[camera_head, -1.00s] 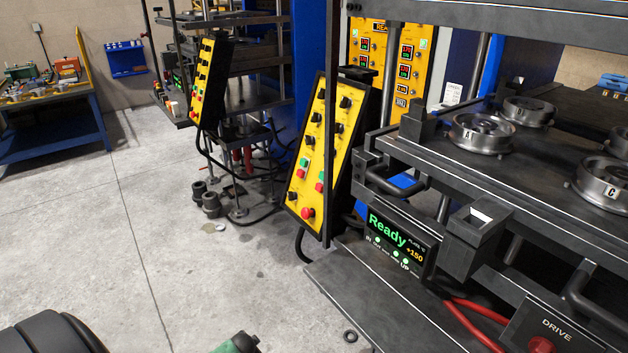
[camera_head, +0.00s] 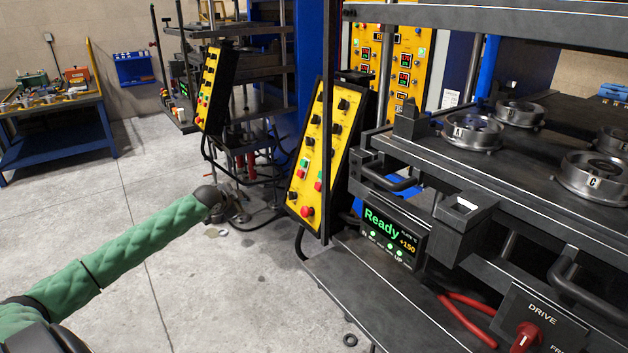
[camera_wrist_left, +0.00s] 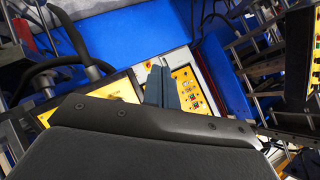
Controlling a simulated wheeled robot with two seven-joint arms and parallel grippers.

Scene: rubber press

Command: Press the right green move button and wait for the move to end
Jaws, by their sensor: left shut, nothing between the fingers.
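The yellow control panel (camera_head: 312,150) stands tilted at the left of the press. It carries black knobs, two green buttons and red buttons. The right green button (camera_head: 321,174) sits just above a red button; the left green button (camera_head: 304,163) is a little higher. My green left arm reaches in from the left and ends in a dark wrist, left of the panel and apart from it. The left gripper's fingers (camera_wrist_left: 161,86) show together and empty in the left wrist view. My right gripper is not in view.
The press display (camera_head: 393,232) reads "Ready" and +150. The press table (camera_head: 470,165) carries round metal moulds. A drive box (camera_head: 535,325) with a red knob is at lower right. A second press panel (camera_head: 212,88) and a blue workbench (camera_head: 60,145) stand behind.

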